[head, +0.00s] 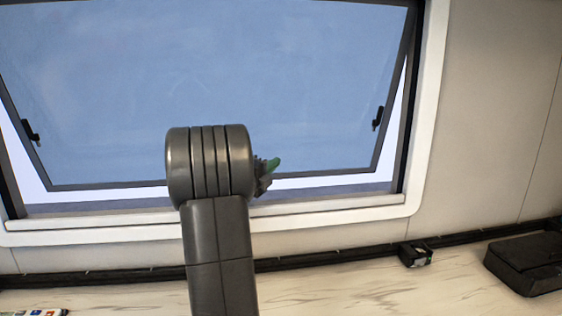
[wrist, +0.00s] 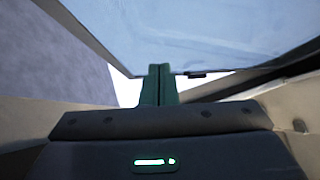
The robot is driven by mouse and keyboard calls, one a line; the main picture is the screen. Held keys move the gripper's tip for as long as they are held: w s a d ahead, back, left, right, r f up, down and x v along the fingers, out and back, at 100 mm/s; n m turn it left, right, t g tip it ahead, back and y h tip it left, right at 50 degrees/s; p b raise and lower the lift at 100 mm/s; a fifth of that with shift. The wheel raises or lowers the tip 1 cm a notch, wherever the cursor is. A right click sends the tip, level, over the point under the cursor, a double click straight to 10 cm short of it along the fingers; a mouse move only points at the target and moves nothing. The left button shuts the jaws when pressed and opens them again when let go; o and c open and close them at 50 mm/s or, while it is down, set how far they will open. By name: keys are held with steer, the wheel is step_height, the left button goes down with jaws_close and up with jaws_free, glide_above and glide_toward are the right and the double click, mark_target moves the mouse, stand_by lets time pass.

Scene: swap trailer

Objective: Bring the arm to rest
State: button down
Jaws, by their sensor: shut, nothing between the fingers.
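My arm rises from the bottom middle of the head view, its thick grey joint in front of the window. My gripper (wrist: 159,84) shows in the wrist view as two green fingers close together, shut with nothing between them. In the head view only a small green tip of the gripper (head: 272,164) shows to the right of the arm joint; the rest of it is hidden. The fingers point toward the window opening and appear apart from the frame, though the exact gap is hard to tell.
A tilted-open window (head: 300,80) fills the back, with a pale frame (head: 432,100). Below it runs a light marbled counter (head: 380,290). A small black box (head: 415,254) and a dark case (head: 527,262) stand at the right. Small coloured items (head: 45,312) lie at the lower left.

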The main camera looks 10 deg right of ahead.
steer(key=shift+v, duration=1.75)
steer(key=shift+r, duration=0.15)
